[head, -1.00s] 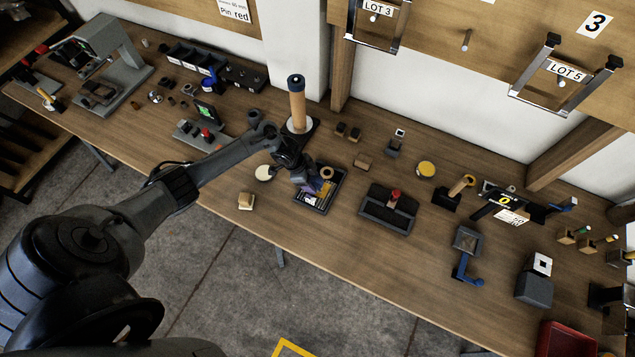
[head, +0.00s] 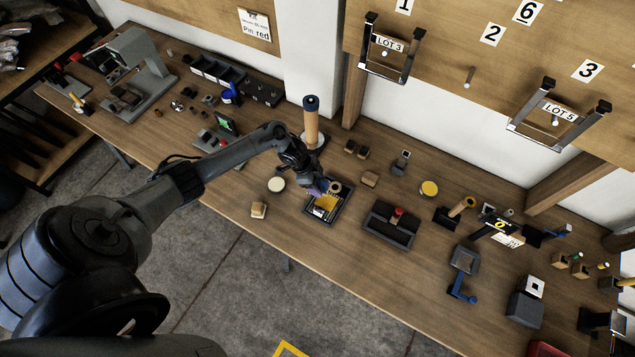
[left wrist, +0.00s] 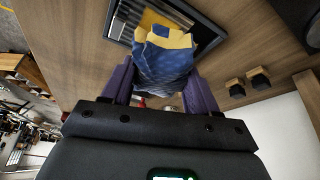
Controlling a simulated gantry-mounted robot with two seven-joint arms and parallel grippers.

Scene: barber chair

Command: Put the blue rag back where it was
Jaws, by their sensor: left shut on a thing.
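The blue rag (left wrist: 165,62) is a crumpled blue cloth, with yellow patches at its upper edge, between the purple fingers of my left gripper (left wrist: 160,82) in the left wrist view. The fingers are shut on it. In the head view my left gripper (head: 317,187) is over the back left part of a dark tray (head: 338,217), which also shows behind the rag in the left wrist view (left wrist: 212,38). I cannot tell whether the rag touches the tray. Yellow material (head: 325,203) shows in the tray. My right gripper is not in view.
A wooden-handled roller or post (head: 311,125) stands just behind my gripper. A dark box with a red knob (head: 392,222) is right of the tray. Bare wood lies in front.

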